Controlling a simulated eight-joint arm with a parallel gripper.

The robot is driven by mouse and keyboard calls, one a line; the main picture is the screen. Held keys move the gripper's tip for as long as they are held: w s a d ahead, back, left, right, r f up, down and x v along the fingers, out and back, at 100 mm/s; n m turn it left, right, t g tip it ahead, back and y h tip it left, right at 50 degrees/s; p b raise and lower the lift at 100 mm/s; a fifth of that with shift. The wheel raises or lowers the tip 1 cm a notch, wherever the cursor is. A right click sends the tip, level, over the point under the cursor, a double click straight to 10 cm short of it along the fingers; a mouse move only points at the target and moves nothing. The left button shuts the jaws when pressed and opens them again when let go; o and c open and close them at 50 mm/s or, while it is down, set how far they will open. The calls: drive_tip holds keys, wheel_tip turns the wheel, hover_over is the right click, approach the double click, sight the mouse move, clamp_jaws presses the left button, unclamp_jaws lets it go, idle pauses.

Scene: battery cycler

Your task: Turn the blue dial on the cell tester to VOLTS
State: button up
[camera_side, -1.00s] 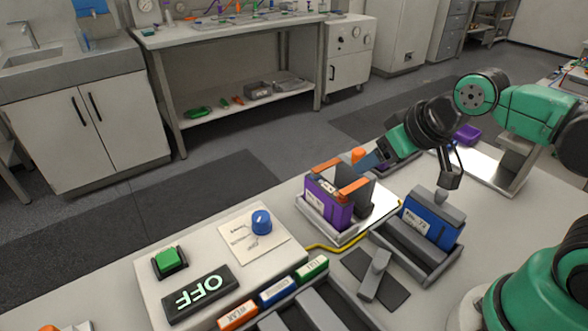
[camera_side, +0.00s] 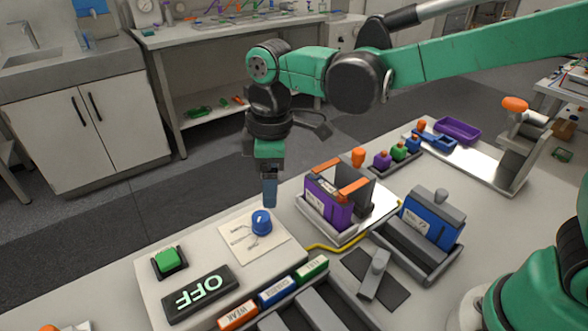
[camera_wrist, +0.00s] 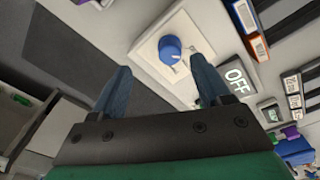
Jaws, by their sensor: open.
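The blue dial (camera_side: 261,222) sits on a cream label plate (camera_side: 240,243) on the white cell tester (camera_side: 150,284). The plate's lettering is too small to read. In the wrist view the blue dial (camera_wrist: 170,48) shows ahead of the fingertips, near the middle, with a small pale pointer mark at its lower right. My gripper (camera_side: 270,200) points down just above and behind the dial in the side view. In the wrist view its two blue-grey fingers (camera_wrist: 160,80) are spread apart with nothing between them. The tester's display (camera_side: 202,291) reads OFF.
A green button (camera_side: 169,259) is left of the dial. To the right stand a purple battery (camera_side: 328,203) in a holder, a blue battery (camera_side: 428,216) in a cradle and a grey lever (camera_side: 375,272). A yellow cable (camera_side: 335,246) runs behind the labelled blocks.

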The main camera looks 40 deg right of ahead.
sight(260, 216)
drive_tip(key=shift+w+a+f+n+g, duration=0.15)
drive_tip(key=shift+a+f+n+g, duration=0.25)
drive_tip(key=shift+a+f+n, duration=0.4)
drive_tip(key=shift+a+f, duration=0.2)
drive_tip(key=shift+f, duration=2.55)
clamp_jaws()
